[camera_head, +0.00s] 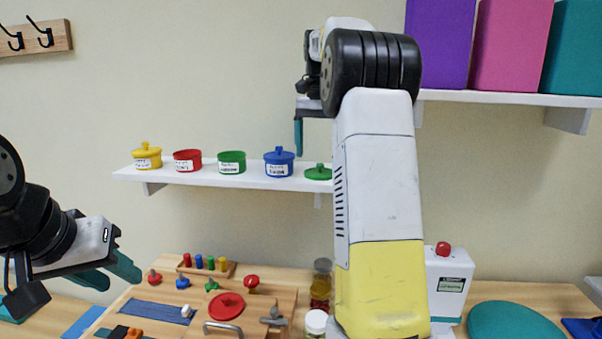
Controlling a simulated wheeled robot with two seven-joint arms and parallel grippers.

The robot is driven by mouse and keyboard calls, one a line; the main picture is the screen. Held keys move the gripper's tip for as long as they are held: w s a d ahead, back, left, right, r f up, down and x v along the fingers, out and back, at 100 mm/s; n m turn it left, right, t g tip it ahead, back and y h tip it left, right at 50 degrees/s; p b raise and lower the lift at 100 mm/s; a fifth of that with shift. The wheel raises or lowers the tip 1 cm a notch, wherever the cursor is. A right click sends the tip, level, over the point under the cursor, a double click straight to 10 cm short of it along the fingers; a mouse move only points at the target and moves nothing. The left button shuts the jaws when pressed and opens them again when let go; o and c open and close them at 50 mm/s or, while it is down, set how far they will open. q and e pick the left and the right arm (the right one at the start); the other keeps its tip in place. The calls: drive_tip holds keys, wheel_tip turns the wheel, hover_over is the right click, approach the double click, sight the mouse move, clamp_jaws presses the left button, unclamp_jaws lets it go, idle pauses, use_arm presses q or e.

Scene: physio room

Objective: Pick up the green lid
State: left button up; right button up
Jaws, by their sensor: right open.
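The green lid (318,174) lies flat, knob up, at the right end of the small white wall shelf (215,177). The green pot (232,163) stands on the same shelf, without a lid. My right gripper (298,137) is open and empty, pointing down above the shelf, just up and left of the lid in the picture and apart from it. Only one teal finger shows clearly; the other is hidden. My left gripper (122,280) is at the lower left, its two teal fingers apart and empty, far from the lid.
A yellow pot (146,157), red pot (187,161) and blue pot (279,162) share the shelf; the blue one is nearest the lid. Below, a wooden board (255,301) holds pegs, a handle and a red lid (226,306). Jars (321,284) stand beside it.

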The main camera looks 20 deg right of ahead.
sight(319, 164)
drive_tip(key=f, duration=0.4)
drive_tip(key=shift+w+d+f, duration=0.15)
drive_tip(key=shift+d+f, duration=0.05)
drive_tip(key=shift+f, duration=0.15)
drive_tip(key=c, duration=1)
drive_tip(key=shift+o, duration=0.2)
drive_tip(key=shift+r, duration=0.1)
